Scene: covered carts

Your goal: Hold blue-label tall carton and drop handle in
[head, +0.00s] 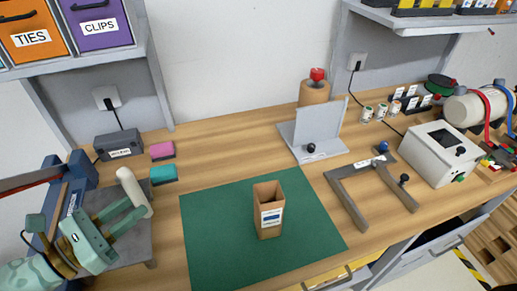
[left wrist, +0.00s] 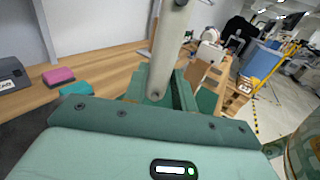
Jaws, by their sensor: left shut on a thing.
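The blue-label tall carton (head: 269,222) stands upright on the green mat (head: 215,240), its top open. A pale, rounded handle (head: 131,187) is in my left gripper (head: 136,207), at the left of the head view. The gripper is shut on the handle, left of the mat and apart from the carton. In the left wrist view the handle (left wrist: 168,48) rises from between the fingers. Its lower end is partly hidden by the gripper. My right gripper is not in view.
A grey metal plate (head: 146,245) and a blue vise-like tool (head: 77,180) are near the left arm. Pink (head: 162,151) and teal (head: 164,174) blocks lie behind. A grey angled frame (head: 346,199) lies right of the mat. Bare wood lies behind the mat.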

